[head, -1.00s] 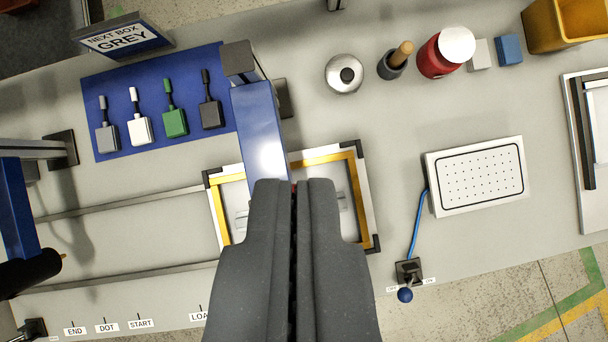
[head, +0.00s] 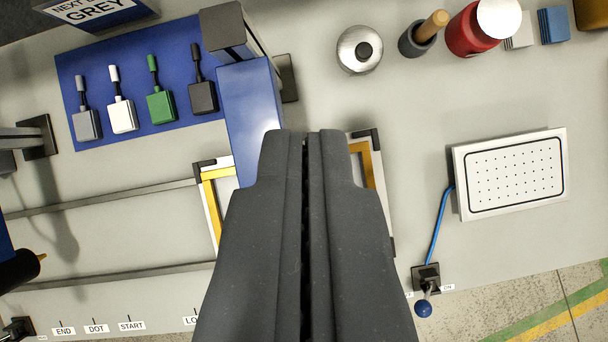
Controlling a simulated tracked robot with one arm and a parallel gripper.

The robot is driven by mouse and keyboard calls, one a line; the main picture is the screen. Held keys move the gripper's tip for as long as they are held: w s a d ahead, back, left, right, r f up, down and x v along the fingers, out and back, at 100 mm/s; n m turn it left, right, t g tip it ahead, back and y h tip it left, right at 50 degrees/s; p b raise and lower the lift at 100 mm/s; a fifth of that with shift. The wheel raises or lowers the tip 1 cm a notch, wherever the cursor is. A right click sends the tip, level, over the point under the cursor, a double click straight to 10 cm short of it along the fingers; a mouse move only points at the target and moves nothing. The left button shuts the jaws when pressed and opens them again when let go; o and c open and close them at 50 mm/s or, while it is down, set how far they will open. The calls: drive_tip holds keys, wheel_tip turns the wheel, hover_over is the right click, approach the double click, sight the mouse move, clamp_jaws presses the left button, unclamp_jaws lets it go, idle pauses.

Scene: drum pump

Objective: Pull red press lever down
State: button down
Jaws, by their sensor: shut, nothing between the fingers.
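My gripper (head: 306,140) is shut and empty, pointing away from the camera over the middle of the bench. Its fingertips overlap the near end of a blue press arm (head: 250,110) that reaches forward from a dark post (head: 228,32). The red press lever cannot be made out now; my fingers cover the area at the end of the blue arm. I cannot tell whether the fingers touch anything there. A frame with yellow inner edges (head: 213,205) lies below, mostly hidden by my gripper.
A blue mat (head: 75,70) with several small coloured blocks on handles lies at the left. A perforated white plate (head: 512,172) and a blue-knobbed switch (head: 424,290) are at the right. A red container (head: 468,35) stands at the back right. Rails (head: 120,200) run left of the frame.

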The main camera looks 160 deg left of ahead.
drive_tip(key=shift+s+a+f, duration=0.15)
drive_tip(key=shift+s+f, duration=0.05)
drive_tip(key=shift+s, duration=0.75)
